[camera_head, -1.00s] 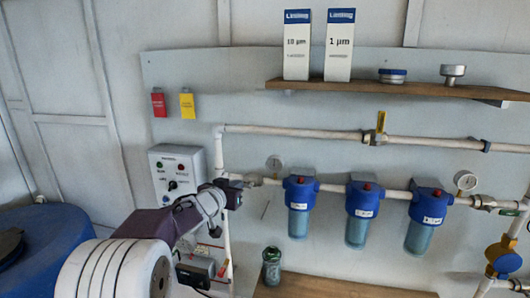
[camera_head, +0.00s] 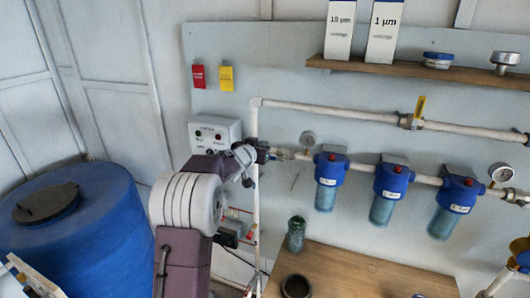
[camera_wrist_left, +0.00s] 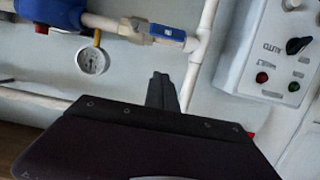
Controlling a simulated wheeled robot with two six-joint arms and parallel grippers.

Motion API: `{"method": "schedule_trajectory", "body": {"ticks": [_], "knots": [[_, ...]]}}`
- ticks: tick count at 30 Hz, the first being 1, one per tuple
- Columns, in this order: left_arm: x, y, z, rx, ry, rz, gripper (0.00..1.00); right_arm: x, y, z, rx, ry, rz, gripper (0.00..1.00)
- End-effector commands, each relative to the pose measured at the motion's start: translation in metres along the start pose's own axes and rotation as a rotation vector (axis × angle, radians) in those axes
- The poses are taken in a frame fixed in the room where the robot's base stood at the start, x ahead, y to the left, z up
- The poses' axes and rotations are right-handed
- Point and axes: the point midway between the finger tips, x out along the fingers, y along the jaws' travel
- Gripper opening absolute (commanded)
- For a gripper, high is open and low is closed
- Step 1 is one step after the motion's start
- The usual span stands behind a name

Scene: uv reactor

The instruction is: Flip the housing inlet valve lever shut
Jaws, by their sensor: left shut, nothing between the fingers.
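The housing inlet valve (camera_head: 283,153) sits on the white pipe left of the first blue filter housing, and its lever is hard to make out in the head view. In the left wrist view its blue lever (camera_wrist_left: 168,33) lies roughly along the pipe, near the white pipe tee. My left gripper (camera_head: 263,150) is just left of the valve in the head view. In the left wrist view the left gripper's fingers (camera_wrist_left: 160,85) are shut and empty, with their tips below the lever in the picture and apparently apart from it. My right gripper is not in view.
A pressure gauge (camera_head: 308,138) stands beside the valve, right of it. A control box (camera_head: 214,133) hangs behind my left arm. A pipe above carries a yellow-lever valve (camera_head: 419,107). A blue drum (camera_head: 95,240) stands at left; a wooden bench (camera_head: 345,270) is below.

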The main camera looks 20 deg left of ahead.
Motion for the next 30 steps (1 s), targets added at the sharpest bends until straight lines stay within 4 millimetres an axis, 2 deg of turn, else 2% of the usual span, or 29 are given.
{"method": "schedule_trajectory", "body": {"ticks": [1,4,6,12,25,30], "knots": [[0.011,0.001,-0.002,-0.001,-0.003,0.002,0.0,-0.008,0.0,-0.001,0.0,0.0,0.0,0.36],[0.03,0.001,0.003,0.0,-0.003,0.002,0.0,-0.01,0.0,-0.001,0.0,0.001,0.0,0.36],[0.032,0.0,0.021,-0.002,-0.004,0.001,0.0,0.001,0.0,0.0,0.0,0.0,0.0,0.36],[0.035,0.001,0.037,-0.001,-0.001,0.001,0.0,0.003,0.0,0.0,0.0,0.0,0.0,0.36],[0.036,0.001,0.039,-0.004,0.0,0.002,0.0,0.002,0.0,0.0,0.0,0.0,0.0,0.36],[0.036,0.008,0.041,-0.066,-0.001,0.017,0.0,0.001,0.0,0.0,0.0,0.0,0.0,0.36]]}}
